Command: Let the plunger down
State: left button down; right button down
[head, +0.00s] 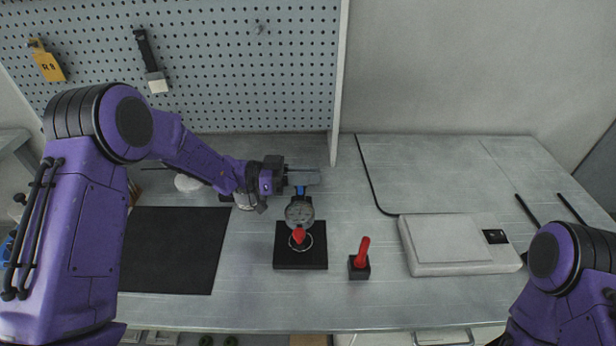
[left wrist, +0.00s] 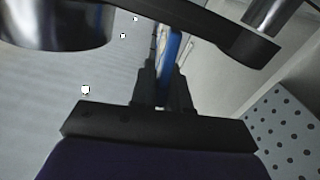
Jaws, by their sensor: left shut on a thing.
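A dial gauge (head: 299,211) with a round face stands over a black base (head: 301,260) in the middle of the bench. A red piece (head: 299,236) shows just below the dial, within a light ring; whether the gauge touches it I cannot tell. My left gripper (head: 301,178) is at the top of the gauge, shut on a blue lever (head: 300,191). In the left wrist view the blue lever (left wrist: 170,55) stands between the fingers (left wrist: 165,85). The plunger itself is not clearly visible. My right gripper is out of view.
A second red piece (head: 364,248) stands in a small black block (head: 359,268) right of the base. A pale scale-like device (head: 447,245) lies further right, with a cable. A black mat (head: 172,250) is at left. A perforated panel (head: 200,50) rises behind.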

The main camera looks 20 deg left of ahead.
pick_arm(q)
jog(key=shift+s+d+f+m+b, duration=0.15)
jog(key=shift+s+m+b, duration=0.4)
jog(key=shift+m+b, duration=0.65)
jog(key=shift+s+d+f+m+b, duration=0.15)
jog(key=shift+s+m+b, duration=0.6)
jog(key=shift+m, duration=0.65)
jog(key=shift+s+d+f+m+b, duration=0.15)
jog(key=shift+s+m+b, duration=0.25)
jog(key=shift+m+b, duration=0.85)
jog(key=c, duration=1.2)
grip_release()
